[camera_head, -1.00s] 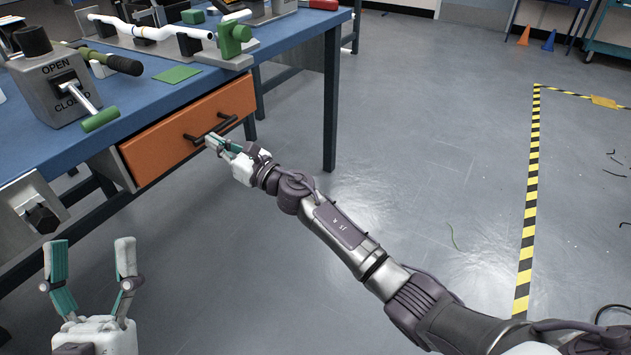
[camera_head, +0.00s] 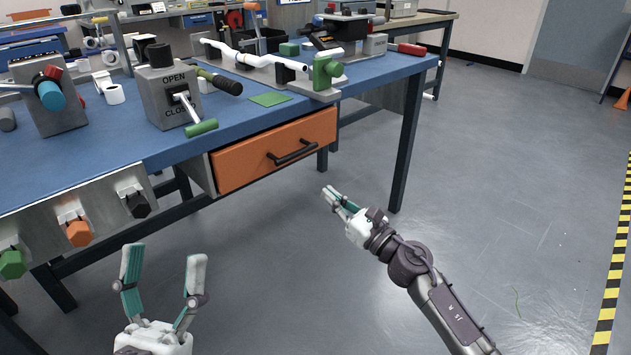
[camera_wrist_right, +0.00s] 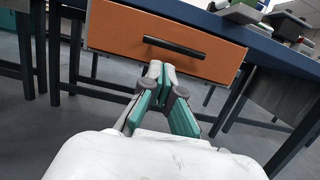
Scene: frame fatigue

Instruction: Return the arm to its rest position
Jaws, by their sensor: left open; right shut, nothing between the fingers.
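My right gripper (camera_head: 338,200) is shut and empty, in the air in front of the blue workbench (camera_head: 367,90) and right of the orange drawer (camera_head: 240,164). Its arm reaches in from the lower right. In the right wrist view its fingers (camera_wrist_right: 160,72) are together, and the orange drawer (camera_wrist_right: 120,30) with its black handle (camera_wrist_right: 174,46) shows beyond them, apart from the fingertips. The drawer front looks nearly flush with the bench; I cannot tell if it is fully closed. My left gripper (camera_head: 163,265) is open and empty at the lower left, below the bench's front edge.
The bench carries a grey open/close lever box (camera_head: 155,95), a green clamp block (camera_head: 326,72) and a white bent tube (camera_head: 250,58). Coloured knobs, one orange (camera_head: 79,233), stick out from its front. A bench leg (camera_head: 407,150) stands near my right gripper.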

